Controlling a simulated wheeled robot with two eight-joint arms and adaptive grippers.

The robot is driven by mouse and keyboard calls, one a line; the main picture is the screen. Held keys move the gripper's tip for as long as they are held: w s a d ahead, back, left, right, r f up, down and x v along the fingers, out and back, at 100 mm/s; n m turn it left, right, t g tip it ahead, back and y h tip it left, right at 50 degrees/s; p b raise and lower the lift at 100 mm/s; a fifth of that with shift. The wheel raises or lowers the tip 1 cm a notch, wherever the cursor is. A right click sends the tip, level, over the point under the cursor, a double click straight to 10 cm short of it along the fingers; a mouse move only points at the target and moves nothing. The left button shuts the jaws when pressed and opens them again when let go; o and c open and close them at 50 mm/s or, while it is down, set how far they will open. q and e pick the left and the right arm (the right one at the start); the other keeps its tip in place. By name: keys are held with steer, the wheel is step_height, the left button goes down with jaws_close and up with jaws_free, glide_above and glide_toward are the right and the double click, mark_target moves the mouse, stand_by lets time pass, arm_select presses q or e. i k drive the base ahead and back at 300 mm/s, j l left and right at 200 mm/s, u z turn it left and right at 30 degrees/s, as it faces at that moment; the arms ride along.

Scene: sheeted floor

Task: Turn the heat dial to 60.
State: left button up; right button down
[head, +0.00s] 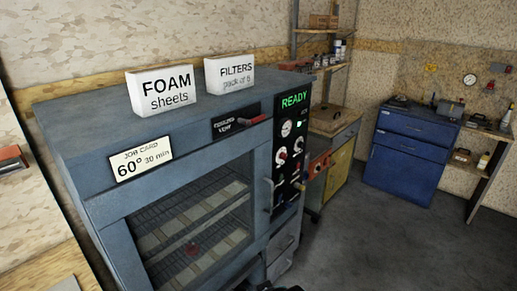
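The oven (100,185) is a blue-grey cabinet with a glass door and wire racks inside. Its black control panel (272,184) is on the right of the front, with a green READY display (295,100) at the top. Below it are a round white gauge (286,128) and small round dials, one at the left with red on it (281,156) and one at the right (298,145). Their labels and settings are too small to read. The job card (140,158) reads 60° 30 min. Neither gripper's fingers show; a dark shape at the bottom edge may be part of my arm.
Boxes marked FOAM sheets (162,90) and FILTERS (230,75) stand on the oven. A red-handled vent lever (252,120) is above the door. A blue cabinet (405,160) stands at the back right. The grey floor (370,245) right of the oven is clear.

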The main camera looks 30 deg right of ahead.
mark_target(283, 156)
steer(key=l, duration=0.45)
steer(key=i+l+z, duration=0.1)
steer(key=l, duration=0.75)
steer(key=i+l+z, duration=0.15)
steer(key=l, duration=0.3)
steer(key=i+l, duration=0.1)
steer(key=l, duration=0.35)
steer(key=l+z, duration=0.1)
steer(key=l, duration=0.3)
steer(key=i+l, duration=0.15)
steer(key=l, duration=0.25)
steer(key=l+z, duration=0.05)
